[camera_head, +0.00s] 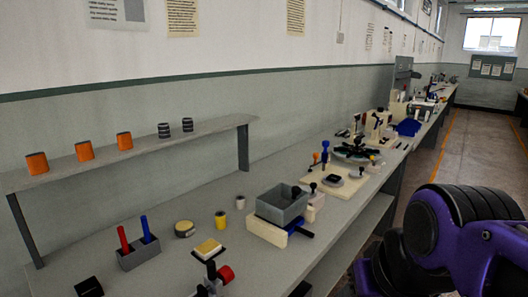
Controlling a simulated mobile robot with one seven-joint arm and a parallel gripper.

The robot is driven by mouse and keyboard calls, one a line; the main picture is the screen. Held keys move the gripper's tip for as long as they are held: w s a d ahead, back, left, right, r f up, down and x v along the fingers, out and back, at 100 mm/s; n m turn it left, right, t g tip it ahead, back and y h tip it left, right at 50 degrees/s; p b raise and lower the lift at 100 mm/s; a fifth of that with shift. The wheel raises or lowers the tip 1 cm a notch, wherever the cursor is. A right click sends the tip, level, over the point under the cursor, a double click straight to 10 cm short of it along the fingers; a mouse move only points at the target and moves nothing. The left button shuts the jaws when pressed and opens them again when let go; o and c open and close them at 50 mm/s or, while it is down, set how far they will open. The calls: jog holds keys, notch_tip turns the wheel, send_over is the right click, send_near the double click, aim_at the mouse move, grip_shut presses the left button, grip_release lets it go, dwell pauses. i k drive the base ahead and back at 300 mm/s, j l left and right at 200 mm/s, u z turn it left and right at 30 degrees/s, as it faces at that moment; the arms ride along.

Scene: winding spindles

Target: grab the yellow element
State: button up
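A small upright yellow cylinder (220,220) stands on the grey workbench, left of the middle of the view. Just in front of it, a flat yellow block (208,248) lies on a dark plate of a small fixture. A short, darker yellowish round piece (184,229) sits left of the cylinder. I cannot tell which of these is the yellow element. My purple and black arm shows at the lower right, beside the bench and apart from these things. My gripper is not in view.
The grey bench (150,281) runs into the distance along the wall. A grey box (283,204) stands right of the yellow pieces. A holder (139,254) with red and blue rods stands left. Orange cylinders (85,151) stand on a raised shelf. Floor is open at right.

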aim_at(220, 216)
jog(key=j, duration=0.1)
jog(key=k, duration=0.1)
jog(key=k+j+u, duration=0.1)
jog(key=k+u, duration=0.4)
jog(key=u, duration=1.25)
jog(key=l+u, duration=0.3)
jog(key=l, duration=1.25)
jog(key=i+l, duration=0.1)
jog(key=l, duration=0.75)
